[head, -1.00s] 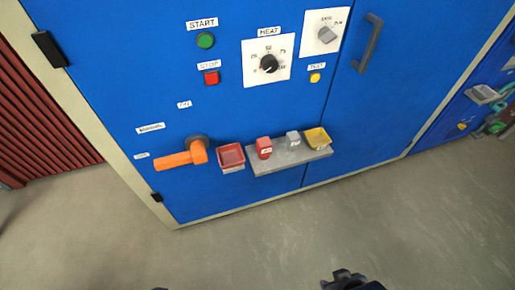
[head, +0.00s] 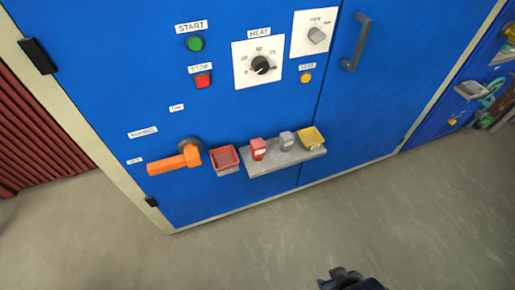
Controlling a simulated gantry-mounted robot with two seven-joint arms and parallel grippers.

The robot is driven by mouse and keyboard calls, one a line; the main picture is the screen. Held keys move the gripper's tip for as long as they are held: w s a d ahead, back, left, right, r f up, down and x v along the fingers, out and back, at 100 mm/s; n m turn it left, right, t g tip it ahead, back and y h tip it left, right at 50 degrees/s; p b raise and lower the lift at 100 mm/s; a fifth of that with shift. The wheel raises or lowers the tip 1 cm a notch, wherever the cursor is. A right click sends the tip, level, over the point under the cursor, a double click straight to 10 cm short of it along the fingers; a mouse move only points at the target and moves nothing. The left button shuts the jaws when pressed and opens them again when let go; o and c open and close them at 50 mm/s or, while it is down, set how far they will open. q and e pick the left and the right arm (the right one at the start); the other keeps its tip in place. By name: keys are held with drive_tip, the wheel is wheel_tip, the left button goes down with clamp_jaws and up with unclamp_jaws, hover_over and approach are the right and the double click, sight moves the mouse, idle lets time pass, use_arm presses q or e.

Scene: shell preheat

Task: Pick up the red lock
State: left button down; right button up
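The red lock (head: 258,149) stands upright on a grey shelf (head: 262,167) on the front of a blue cabinet, towards the shelf's left end. A grey lock-like block (head: 286,140) stands to its right. My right gripper (head: 345,277) shows only as a dark part at the bottom edge, well below and apart from the lock. Whether it is open or shut does not show. My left gripper is not in view.
A red tray (head: 225,158) sits left of the lock, and a yellow tray (head: 311,138) sits at the shelf's right end. An orange handle (head: 175,161) sticks out further left. Buttons and a heat knob (head: 260,65) are above. The floor in front is clear.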

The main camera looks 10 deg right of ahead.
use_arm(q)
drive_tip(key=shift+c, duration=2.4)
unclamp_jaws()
